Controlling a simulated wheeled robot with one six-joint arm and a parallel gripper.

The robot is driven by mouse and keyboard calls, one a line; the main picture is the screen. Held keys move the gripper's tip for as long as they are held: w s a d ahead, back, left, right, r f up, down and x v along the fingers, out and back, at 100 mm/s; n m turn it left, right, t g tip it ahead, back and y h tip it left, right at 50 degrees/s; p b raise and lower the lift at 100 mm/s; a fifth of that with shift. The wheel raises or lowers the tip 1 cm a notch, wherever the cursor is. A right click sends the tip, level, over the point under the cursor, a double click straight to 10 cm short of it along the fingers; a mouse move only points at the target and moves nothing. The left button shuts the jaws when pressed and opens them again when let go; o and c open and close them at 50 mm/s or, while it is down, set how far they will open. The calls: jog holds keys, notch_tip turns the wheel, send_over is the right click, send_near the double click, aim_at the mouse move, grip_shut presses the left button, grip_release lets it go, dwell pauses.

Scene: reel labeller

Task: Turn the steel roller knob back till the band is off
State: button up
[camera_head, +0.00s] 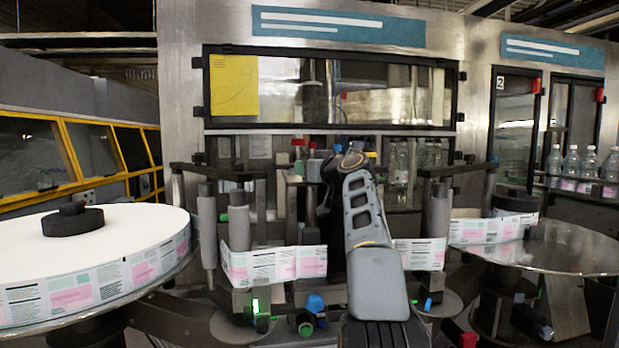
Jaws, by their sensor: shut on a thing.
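The printed label band (275,265) runs in white and pink across the front of the labeller, left of my arm, and shows again right of it (420,254). Upright steel rollers (208,230) stand at its left, with another roller (438,215) at its right. I cannot tell which part is the steel roller knob; it may be hidden behind my arm. My arm rises from the bottom middle and bends over at the machine front. My gripper is hidden beyond that bend, so its jaws and any contact do not show.
A large label reel (35,245) lies at the left. A steel disc table (570,247) stands at the right. Bottles (571,165) stand at the back right.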

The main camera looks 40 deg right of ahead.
jog(key=shift+r+n+y+p, duration=0.1)
jog(key=shift+n+y+p, duration=0.2)
jog(key=shift+n+y, duration=0.6)
jog(key=shift+a+y, duration=0.15)
jog(key=shift+y, duration=0.35)
jog(key=o, duration=0.9)
jog(key=r+p, duration=0.1)
jog(key=r, duration=0.1)
jog(key=r+p, duration=0.1)
jog(key=r, duration=0.1)
jog(key=shift+s+p, duration=0.3)
jog(key=shift+s, duration=0.05)
jog(key=s+a+r, duration=0.2)
jog(key=s+r, duration=0.1)
jog(key=s, duration=0.1)
jog(key=s+a+r, duration=0.2)
jog(key=s+r, duration=0.1)
jog(key=s, duration=0.1)
jog(key=s+a+r, duration=0.1)
jog(key=s+r, duration=0.2)
jog(key=s, duration=0.1)
jog(key=shift+s+a, duration=0.1)
jog(key=shift+a, duration=0.3)
